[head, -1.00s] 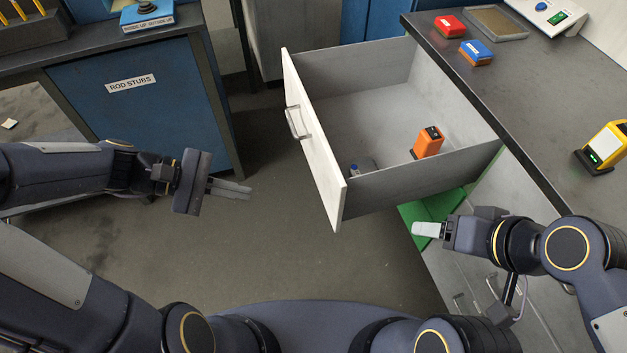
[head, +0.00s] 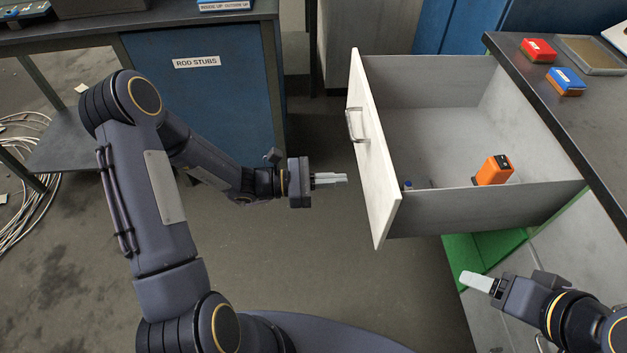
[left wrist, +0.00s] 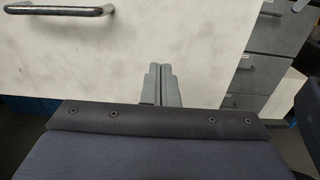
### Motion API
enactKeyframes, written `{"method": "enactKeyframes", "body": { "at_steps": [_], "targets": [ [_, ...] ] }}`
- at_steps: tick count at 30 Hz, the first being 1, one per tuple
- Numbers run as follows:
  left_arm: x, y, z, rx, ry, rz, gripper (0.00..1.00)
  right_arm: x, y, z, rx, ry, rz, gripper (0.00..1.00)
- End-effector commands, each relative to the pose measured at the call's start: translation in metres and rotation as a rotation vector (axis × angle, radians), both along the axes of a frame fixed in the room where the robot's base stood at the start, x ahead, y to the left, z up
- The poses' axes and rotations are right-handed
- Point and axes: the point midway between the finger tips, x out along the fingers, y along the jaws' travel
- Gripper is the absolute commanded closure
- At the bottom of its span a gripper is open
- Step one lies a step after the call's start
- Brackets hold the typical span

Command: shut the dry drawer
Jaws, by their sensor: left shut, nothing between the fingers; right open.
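The open drawer (head: 376,185) is pulled far out of the dark-topped cabinet at the right, its white front facing left. The drawer's metal handle (head: 356,125) is on that front and also shows in the left wrist view (left wrist: 60,10). Inside lie an orange device (head: 494,170) and a small blue-topped item (head: 407,186), mostly hidden by the side wall. My left gripper (head: 345,180) is shut and empty, its tips pointing at the drawer front, just left of it and below the handle; I cannot tell whether they touch. My right gripper (head: 468,282) is open, below the drawer's near side.
A red block (head: 538,50), a blue block (head: 566,82) and a shallow tray (head: 622,68) are on the cabinet top (head: 545,105). A green open compartment (head: 470,258) is under the drawer. A blue "ROD STUBS" cabinet (head: 200,95) stands at the left. The floor between is clear.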

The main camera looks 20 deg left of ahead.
Motion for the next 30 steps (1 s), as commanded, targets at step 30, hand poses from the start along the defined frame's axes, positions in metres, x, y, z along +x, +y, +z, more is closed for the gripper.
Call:
{"method": "enactKeyframes", "body": {
  "at_steps": [30],
  "targets": [
    [0.02,-0.056,0.0,0.001,-0.001,-0.001,1.0,0.0,0.0,-0.006,0.0,0.0,0.0,0.31]
  ]
}}
